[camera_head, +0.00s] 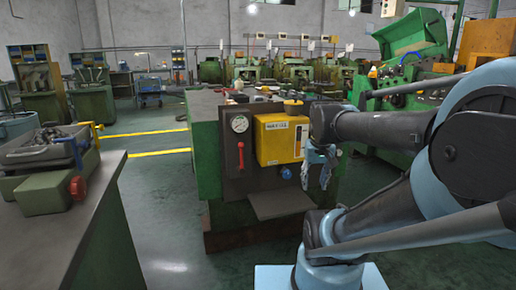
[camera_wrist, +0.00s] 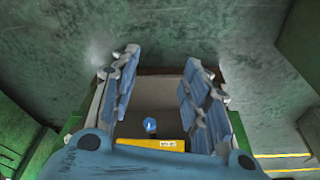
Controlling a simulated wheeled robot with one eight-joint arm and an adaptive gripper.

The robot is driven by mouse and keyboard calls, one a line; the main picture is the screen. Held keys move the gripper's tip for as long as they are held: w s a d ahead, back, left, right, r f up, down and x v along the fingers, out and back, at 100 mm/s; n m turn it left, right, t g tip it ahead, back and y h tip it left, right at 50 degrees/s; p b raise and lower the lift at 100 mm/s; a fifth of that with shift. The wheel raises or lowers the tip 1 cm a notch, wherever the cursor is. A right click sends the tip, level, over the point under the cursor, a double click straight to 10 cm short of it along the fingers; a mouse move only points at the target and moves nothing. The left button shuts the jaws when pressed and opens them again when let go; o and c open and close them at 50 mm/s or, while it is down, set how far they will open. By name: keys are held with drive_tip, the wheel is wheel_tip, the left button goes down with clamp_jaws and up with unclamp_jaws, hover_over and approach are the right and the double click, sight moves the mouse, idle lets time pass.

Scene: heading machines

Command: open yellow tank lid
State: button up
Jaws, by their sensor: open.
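The yellow tank (camera_head: 272,142) is mounted on the front of a green machine, with a white label near its top. Its round yellow lid (camera_head: 292,106) sits on top and looks closed. My gripper (camera_head: 318,180) hangs fingers-down at the right side of the tank, lower than the lid; whether it touches the tank I cannot tell. In the wrist view my gripper (camera_wrist: 161,62) has its fingers wide apart with nothing between the tips. The yellow tank (camera_wrist: 150,146) shows there as a strip at the lower edge. The lid cannot be made out in that view.
A pressure gauge (camera_head: 240,124) and a red lever (camera_head: 241,156) are left of the tank. A blue knob (camera_head: 287,173) is below it, and a grey shelf (camera_head: 280,203) juts out lower. A workbench (camera_head: 75,215) stands at left; open floor (camera_head: 165,210) lies between.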

drive_tip(key=shift+o, duration=0.2)
drive_tip(key=s+f, duration=0.7)
drive_tip(key=shift+f, duration=0.3)
drive_tip(key=w+r, duration=2.3)
drive_tip(key=r, duration=0.3)
drive_tip(key=w+r+m+t, duration=0.1)
drive_tip(key=w+r, duration=0.8)
drive_tip(key=w, duration=0.4)
drive_tip(key=w+r+t, duration=0.1)
drive_tip(key=w+r, duration=0.8)
drive_tip(key=w, duration=0.4)
drive_tip(key=x, duration=1.6)
drive_tip(key=shift+w+f, duration=0.15)
drive_tip(key=shift+f, duration=0.1)
clamp_jaws()
